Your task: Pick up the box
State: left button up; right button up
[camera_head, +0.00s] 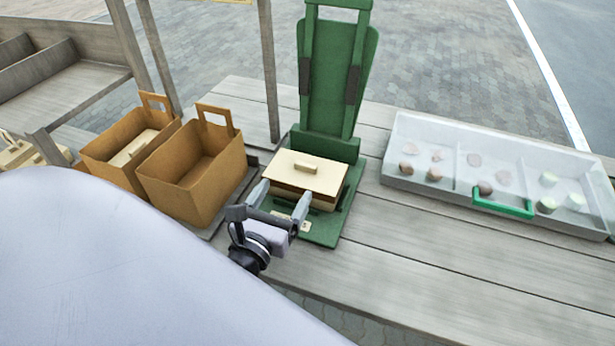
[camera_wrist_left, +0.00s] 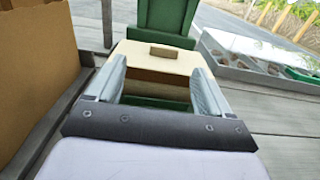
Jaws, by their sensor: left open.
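A cream box with a lid and a small block handle (camera_head: 305,176) sits on the base of a green stand (camera_head: 333,75) on the wooden table. My left gripper (camera_head: 281,196) is open at the near side of the box. In the left wrist view the box (camera_wrist_left: 158,60) lies ahead, between and just beyond the fingertips of the left gripper (camera_wrist_left: 160,78). I cannot tell whether the fingers touch it. My right gripper does not show.
Two brown carriers stand left of the box, the nearer one empty (camera_head: 196,178) and the farther one holding a cream lidded box (camera_head: 135,147). A grey divided tray (camera_head: 415,184) with several small items and a green handle (camera_head: 503,205) lies right. Bare table (camera_head: 440,262) is at front right.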

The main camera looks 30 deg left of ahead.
aim_at(305, 168)
pick_arm(q)
jog(key=x, duration=0.4)
jog(key=shift+w+p, duration=0.3)
jog(key=shift+w, duration=0.1)
jog(key=x, duration=0.4)
jog(key=shift+w+d+f, duration=0.1)
jog(key=shift+d+f, duration=0.05)
jog(key=shift+d, duration=0.25)
jog(key=shift+w+a+f, duration=0.1)
jog(key=shift+w+a, duration=0.05)
jog(key=shift+w, duration=0.45)
jog(key=shift+f, duration=0.1)
grip_shut()
